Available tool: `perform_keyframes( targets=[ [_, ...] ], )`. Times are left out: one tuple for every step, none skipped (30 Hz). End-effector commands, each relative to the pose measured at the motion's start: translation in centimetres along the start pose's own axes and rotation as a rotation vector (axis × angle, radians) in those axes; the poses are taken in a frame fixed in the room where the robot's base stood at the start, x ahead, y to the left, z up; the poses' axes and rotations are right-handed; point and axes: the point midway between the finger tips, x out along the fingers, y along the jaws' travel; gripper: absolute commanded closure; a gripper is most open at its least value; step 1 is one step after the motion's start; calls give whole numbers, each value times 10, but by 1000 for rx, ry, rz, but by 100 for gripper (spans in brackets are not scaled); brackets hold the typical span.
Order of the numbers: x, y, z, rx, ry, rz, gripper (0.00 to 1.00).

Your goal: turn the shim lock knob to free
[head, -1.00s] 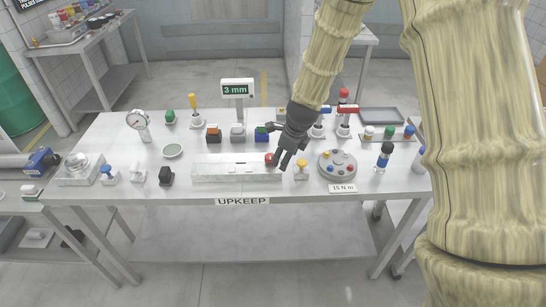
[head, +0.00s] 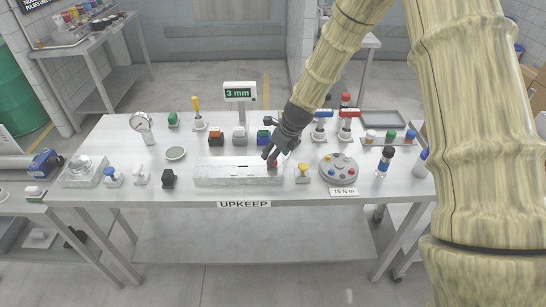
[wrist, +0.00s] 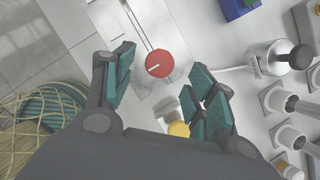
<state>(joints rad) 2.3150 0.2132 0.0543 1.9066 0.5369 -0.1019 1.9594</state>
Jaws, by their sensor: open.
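The shim lock knob is a round red knob with a white line across its face. In the wrist view the red knob (wrist: 159,64) sits between and just beyond my spread fingertips, not touched as far as I can see. In the head view the knob (head: 273,164) is partly hidden by my fingers at the right end of the metal shim block (head: 225,173). My gripper (head: 269,158) is open and empty over that end; its green-padded fingers show in the wrist view (wrist: 165,82).
A yellow-topped knob (head: 303,168) stands just right of the block, and a round grey plate with coloured buttons (head: 338,172) farther right. Orange, white and blue blocks (head: 239,136) stand behind. A display (head: 238,92) reads 3 mm.

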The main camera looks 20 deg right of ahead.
Motion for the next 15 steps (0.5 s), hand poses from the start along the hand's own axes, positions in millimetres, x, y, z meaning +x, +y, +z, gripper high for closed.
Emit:
perform_keyframes(
  targets=[
    [5, 0, 0, 1, 2, 2, 44],
    [8, 0, 0, 1, 1, 1, 44],
    [13, 0, 0, 1, 1, 0, 44],
    [16, 0, -1, 1, 1, 0, 44],
    [18, 0, 0, 1, 1, 0, 44],
    [22, 0, 0, 1, 1, 0, 44],
    [25, 0, 0, 0, 2, 1, 44],
    [27, 0, 0, 0, 2, 1, 44],
    [30, 0, 0, 0, 1, 1, 44],
    [32, 0, 0, 0, 0, 0, 44],
    [33, 0, 0, 0, 0, 0, 44],
    [36, 0, 0, 0, 0, 0, 44],
    [37, 0, 0, 0, 0, 0, 44],
    [38, 0, 0, 1, 0, 0, 44],
    [39, 0, 0, 1, 0, -1, 44]
  ],
)
